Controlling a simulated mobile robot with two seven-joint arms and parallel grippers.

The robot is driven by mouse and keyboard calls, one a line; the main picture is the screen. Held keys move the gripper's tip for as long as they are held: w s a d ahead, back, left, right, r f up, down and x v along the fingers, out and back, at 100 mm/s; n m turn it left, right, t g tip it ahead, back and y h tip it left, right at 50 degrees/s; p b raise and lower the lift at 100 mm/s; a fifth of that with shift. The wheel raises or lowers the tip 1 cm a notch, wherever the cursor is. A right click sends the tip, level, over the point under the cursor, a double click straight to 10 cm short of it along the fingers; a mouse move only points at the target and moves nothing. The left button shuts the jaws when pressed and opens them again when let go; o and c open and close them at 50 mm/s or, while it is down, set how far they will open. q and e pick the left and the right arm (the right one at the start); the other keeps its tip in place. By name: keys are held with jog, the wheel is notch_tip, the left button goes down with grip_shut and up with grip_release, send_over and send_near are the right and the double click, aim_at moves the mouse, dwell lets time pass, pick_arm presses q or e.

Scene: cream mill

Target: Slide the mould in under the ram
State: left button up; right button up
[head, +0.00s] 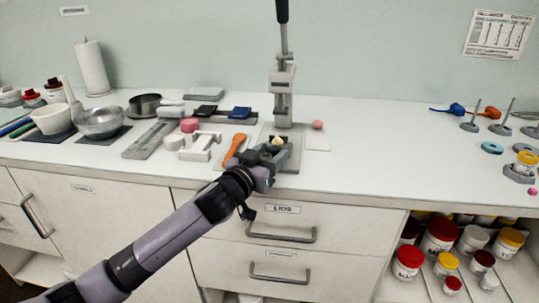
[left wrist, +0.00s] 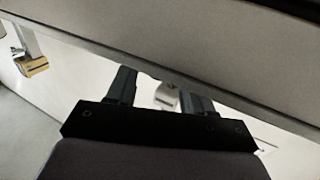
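A tall grey lever press (head: 283,95) stands on the counter with its base plate (head: 290,163) at the front. A small cream-yellow piece (head: 277,142) shows at the base, just beyond my left gripper (head: 268,158); I cannot tell whether it is the mould. My gripper is low over the front of the base and hides part of it. In the left wrist view my two fingers (left wrist: 160,92) stand apart, with a small pale grey piece (left wrist: 166,97) visible in the gap, not clearly gripped. A brass-coloured block (left wrist: 33,66) shows at far left there. My right gripper is out of view.
An orange tool (head: 235,149) and a white stand (head: 200,147) are close left of the press. A pink lump (head: 317,125) lies on a white sheet to its right. A large grey bar (left wrist: 220,50) crosses the wrist view.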

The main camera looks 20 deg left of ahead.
pick_arm(q)
jog(key=s+a, duration=0.1)
jog(key=s, duration=0.6)
jog(key=shift+a, duration=0.1)
